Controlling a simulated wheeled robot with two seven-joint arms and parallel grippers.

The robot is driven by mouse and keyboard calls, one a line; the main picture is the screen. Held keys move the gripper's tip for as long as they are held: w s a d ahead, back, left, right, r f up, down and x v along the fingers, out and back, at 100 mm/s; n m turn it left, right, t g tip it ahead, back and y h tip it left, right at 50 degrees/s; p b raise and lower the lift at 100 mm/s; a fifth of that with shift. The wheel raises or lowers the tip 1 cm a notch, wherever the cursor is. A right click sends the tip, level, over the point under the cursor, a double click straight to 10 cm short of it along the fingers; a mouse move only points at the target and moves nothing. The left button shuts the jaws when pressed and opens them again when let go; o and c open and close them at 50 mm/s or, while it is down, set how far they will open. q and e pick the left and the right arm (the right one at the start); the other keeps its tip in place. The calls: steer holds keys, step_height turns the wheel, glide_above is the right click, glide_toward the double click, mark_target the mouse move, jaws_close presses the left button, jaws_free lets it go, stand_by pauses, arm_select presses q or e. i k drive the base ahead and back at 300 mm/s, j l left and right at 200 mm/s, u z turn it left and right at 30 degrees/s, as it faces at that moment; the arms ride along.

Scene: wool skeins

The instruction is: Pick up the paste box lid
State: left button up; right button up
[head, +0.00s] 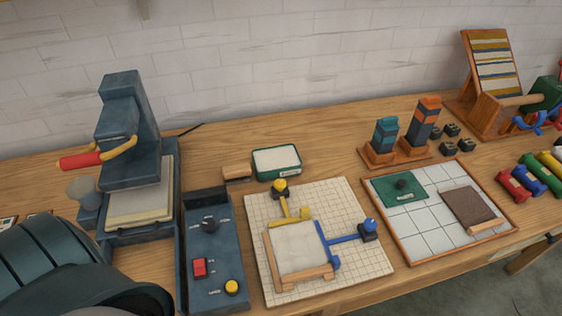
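A flat green lid with a dark round knob (401,187), which looks like the paste box lid, lies on the left part of a white tiled tray (424,238) with a wooden rim. A small green box (277,174) with pale white contents stands open at the back middle of the table, left of the lid and apart from it. Neither gripper shows. A large dark rounded part at the lower left looks like my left arm.
A brown textured block (468,206) shares the tray. A gridded board (257,212) with a wooden frame and yellow and blue clamps is left of it. A dark press (127,130) and control panel (212,265) stand further left. Teal and orange blocks (425,120) stand behind the tray.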

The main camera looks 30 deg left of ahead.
mark_target(400, 189)
steer(key=l+z, duration=0.1)
steer(key=l, duration=0.65)
steer(key=i+l, duration=0.15)
steer(key=l, duration=0.55)
steer(key=z, duration=0.05)
